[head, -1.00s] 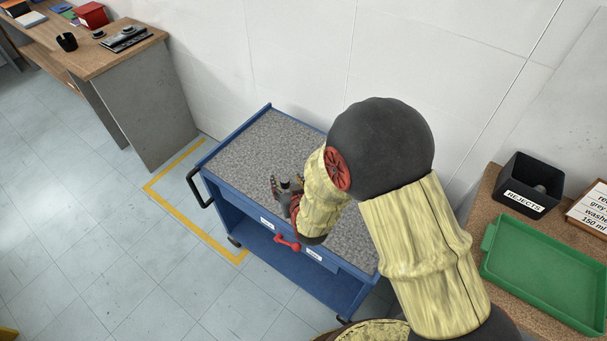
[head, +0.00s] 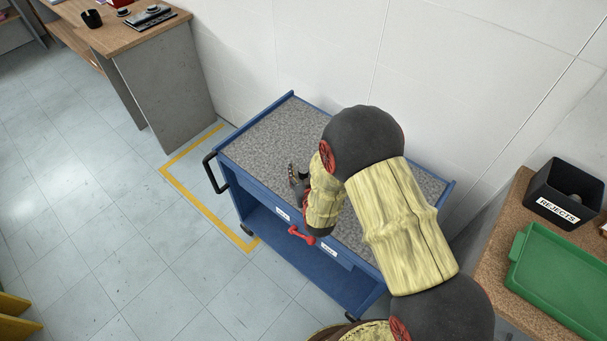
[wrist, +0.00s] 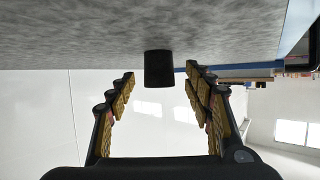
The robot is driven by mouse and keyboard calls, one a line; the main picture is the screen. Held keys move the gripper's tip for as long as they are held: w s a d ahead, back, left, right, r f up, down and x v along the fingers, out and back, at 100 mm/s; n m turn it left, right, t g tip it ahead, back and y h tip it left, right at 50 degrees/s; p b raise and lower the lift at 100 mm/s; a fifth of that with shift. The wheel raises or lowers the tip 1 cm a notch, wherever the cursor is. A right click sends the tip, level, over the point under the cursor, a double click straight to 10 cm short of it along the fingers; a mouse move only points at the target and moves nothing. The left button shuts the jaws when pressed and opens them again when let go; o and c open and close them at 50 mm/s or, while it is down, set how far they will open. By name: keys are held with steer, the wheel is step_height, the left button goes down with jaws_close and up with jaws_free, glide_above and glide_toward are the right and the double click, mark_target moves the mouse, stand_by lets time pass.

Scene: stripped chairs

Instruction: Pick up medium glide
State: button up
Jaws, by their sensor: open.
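A short black cylinder, which looks like the medium glide (wrist: 159,69), stands on the grey speckled top of the blue cart; the wrist view shows it upside down. My gripper (wrist: 161,76) is open, with one finger on each side of the glide and clear gaps to both. The glide appears ahead of or between the fingertips; I cannot tell how deep it sits. In the head view my gripper (head: 297,178) is low over the cart top, partly covered by my wrist. I cannot make out the glide there.
A black rejects bin (head: 564,192) and a green tray (head: 565,275) sit on a bench at right. A desk (head: 140,35) is at upper left.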

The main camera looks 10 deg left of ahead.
steer(key=shift+w+a+f, duration=0.1)
steer(key=shift+w+f, duration=0.05)
steer(key=shift+w, duration=0.15)
steer(key=shift+c, duration=1.1)
steer(key=c, duration=0.8)
steer(key=shift+c, duration=0.3)
